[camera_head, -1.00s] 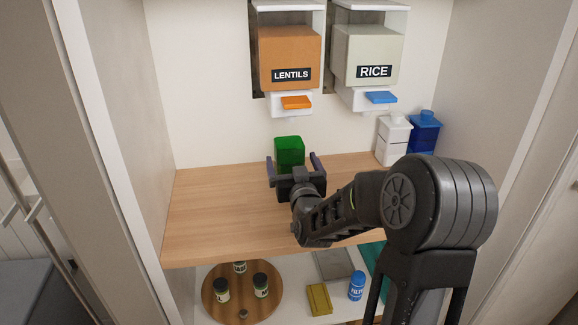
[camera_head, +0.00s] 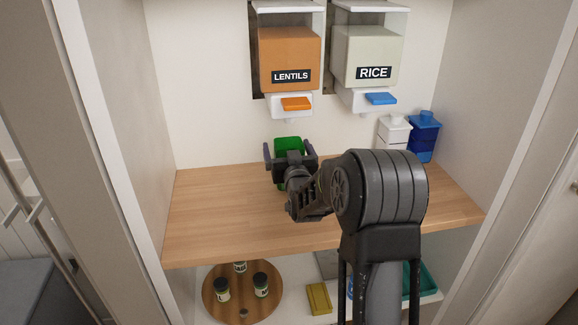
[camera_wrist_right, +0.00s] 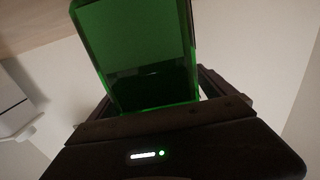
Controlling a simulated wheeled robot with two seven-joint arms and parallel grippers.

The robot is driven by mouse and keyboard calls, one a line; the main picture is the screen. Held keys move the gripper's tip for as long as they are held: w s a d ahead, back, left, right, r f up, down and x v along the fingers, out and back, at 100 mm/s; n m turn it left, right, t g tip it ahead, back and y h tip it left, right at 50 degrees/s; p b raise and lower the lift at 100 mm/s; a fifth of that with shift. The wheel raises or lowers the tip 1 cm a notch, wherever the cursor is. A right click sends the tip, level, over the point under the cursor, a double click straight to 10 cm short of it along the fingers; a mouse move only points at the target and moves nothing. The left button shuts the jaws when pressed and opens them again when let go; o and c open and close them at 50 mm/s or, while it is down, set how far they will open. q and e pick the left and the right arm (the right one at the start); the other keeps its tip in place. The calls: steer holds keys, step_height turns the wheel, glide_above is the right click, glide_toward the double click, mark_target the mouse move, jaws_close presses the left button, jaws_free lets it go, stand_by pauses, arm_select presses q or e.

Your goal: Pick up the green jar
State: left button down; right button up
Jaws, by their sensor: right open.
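The green jar (camera_head: 288,143) is a see-through green block standing on the wooden shelf (camera_head: 215,215), towards its back. My right gripper (camera_head: 289,152) is open, with its fingers on the left and right sides of the jar. The gripper body hides the jar's lower front. In the right wrist view the jar (camera_wrist_right: 145,50) fills the middle, between the fingers and close to the palm. I cannot tell whether either finger touches it. My left gripper is not in view.
Lentils (camera_head: 289,55) and rice (camera_head: 373,55) dispensers hang above the shelf. A white container (camera_head: 394,131) and a blue container (camera_head: 423,138) stand at the back right. Below, a round wooden tray (camera_head: 212,305) holds small jars near a yellow box (camera_head: 319,298). The shelf's left part is clear.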

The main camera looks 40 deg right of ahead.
steer(key=shift+c, duration=0.5)
steer(key=shift+r, duration=0.1)
steer(key=c, duration=1.9)
steer(key=shift+s+r, duration=0.15)
steer(key=shift+r, duration=0.3)
step_height(320, 180, up, 6)
steer(key=r, duration=0.1)
steer(key=shift+f+b+v, duration=0.2)
steer(key=shift+b+v, duration=1)
steer(key=shift+v, duration=3.75)
steer(key=shift+f+b+v, duration=0.2)
steer(key=shift+b+v, duration=0.95)
steer(key=shift+v, duration=3.75)
